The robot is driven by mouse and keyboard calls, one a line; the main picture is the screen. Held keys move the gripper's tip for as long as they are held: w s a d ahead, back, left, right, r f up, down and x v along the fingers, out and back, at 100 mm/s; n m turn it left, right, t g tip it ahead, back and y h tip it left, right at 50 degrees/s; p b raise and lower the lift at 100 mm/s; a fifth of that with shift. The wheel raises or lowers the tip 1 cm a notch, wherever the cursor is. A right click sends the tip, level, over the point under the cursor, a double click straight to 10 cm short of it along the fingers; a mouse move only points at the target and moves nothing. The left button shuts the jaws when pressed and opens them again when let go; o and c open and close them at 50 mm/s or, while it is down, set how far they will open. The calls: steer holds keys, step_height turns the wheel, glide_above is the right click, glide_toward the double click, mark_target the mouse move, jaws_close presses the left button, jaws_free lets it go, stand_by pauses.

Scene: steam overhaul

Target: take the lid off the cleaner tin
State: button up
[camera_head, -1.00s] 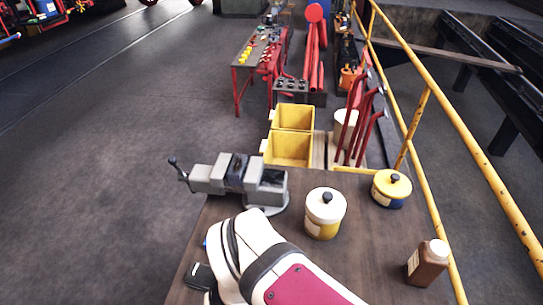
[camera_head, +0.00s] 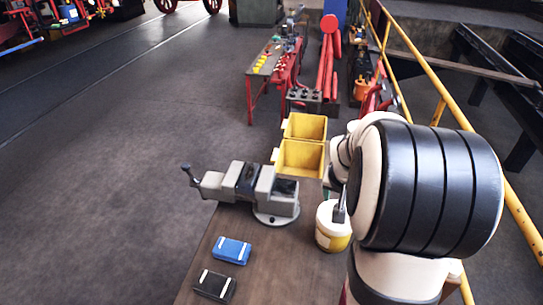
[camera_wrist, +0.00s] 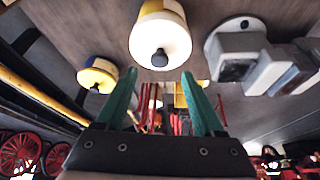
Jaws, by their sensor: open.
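A tin with a white lid and black knob (camera_head: 332,228) stands upright on the bench, right of the vise, partly covered by my arm. It also shows in the wrist view (camera_wrist: 160,35), lid on, knob facing the camera. A second tin with a black knob (camera_wrist: 97,75) shows left of it in the wrist view; in the head view my arm hides it. I cannot tell which is the cleaner tin. My gripper (camera_wrist: 159,82) has its two green fingers apart with nothing between them. The white-lidded tin's knob lies just beyond the fingertips, apart from them.
A grey vise (camera_head: 250,188) stands left of the white-lidded tin. A blue box (camera_head: 231,250) and a black box (camera_head: 214,286) lie on the near bench (camera_head: 262,276). Yellow bins (camera_head: 299,158) stand behind. A yellow railing (camera_head: 418,67) runs along the right.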

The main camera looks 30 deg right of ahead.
steer(key=x, duration=0.5)
steer(key=shift+w+d+f, duration=0.1)
steer(key=shift+d+f, duration=0.05)
steer(key=shift+f, duration=0.2)
jaws_close()
